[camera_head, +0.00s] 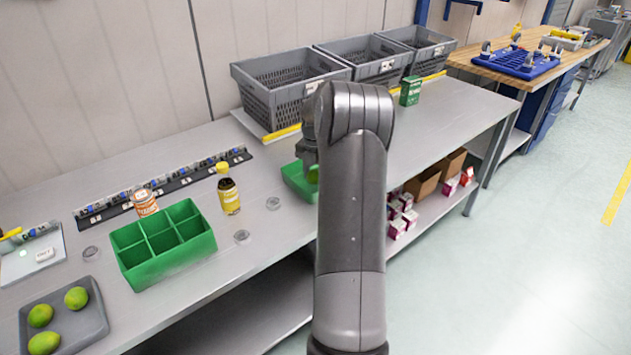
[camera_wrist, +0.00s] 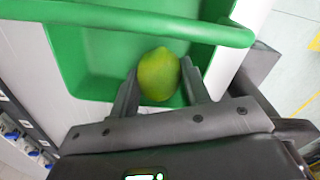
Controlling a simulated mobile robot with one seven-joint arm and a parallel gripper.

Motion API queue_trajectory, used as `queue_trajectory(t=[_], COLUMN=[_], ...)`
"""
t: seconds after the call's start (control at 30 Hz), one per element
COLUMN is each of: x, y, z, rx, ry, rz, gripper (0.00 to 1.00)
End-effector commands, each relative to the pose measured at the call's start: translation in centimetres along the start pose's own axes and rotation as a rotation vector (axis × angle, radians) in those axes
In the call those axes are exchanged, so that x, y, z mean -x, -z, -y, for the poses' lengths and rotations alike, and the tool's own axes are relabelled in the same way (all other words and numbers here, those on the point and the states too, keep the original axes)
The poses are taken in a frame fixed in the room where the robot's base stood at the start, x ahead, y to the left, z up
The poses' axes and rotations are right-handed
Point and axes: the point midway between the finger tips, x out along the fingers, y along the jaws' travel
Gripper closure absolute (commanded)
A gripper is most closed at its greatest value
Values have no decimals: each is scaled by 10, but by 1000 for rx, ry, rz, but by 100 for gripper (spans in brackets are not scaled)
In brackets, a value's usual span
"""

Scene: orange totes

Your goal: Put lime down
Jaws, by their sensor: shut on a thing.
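A green lime (camera_wrist: 158,75) is held between the fingers of my gripper (camera_wrist: 165,90) in the wrist view. A green bin (camera_wrist: 105,60) lies behind and below it, with its rim across the top of that view. In the head view, the lime (camera_head: 313,174) shows as a small green patch left of my arm, over the green bin (camera_head: 296,184), partly hidden by the arm. I cannot tell whether the lime touches the bin floor. Several other limes (camera_head: 76,297) rest in a grey tray (camera_head: 85,326) at the lower left.
A green divided box (camera_head: 160,262), a yellow-capped bottle (camera_head: 229,192) and an orange-labelled jar (camera_head: 145,202) stand on the grey table (camera_head: 275,240). Grey crates (camera_head: 290,75) line the back. A green box (camera_head: 410,90) stands right of my arm.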

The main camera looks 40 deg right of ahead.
Motion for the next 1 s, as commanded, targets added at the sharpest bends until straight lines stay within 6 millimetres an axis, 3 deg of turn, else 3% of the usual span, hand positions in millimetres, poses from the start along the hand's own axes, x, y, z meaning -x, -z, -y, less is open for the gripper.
queue_trajectory(t=[0.1, 0.2, 0.57, 0.6, 0.7, 1.0], x=[-22, -31, -35, -34, -34, -29], y=[1, 0, 0, 0, 0, 0], z=[0, 0, 0, 0, 0, 0], rx=[1, 0, 0, 0, 0, 0], ry=[2, 1, 0, 0, 0, 0], rz=[-3, -1, -1, 0, 0, 1], gripper=[80, 80, 80, 54, 48, 48])
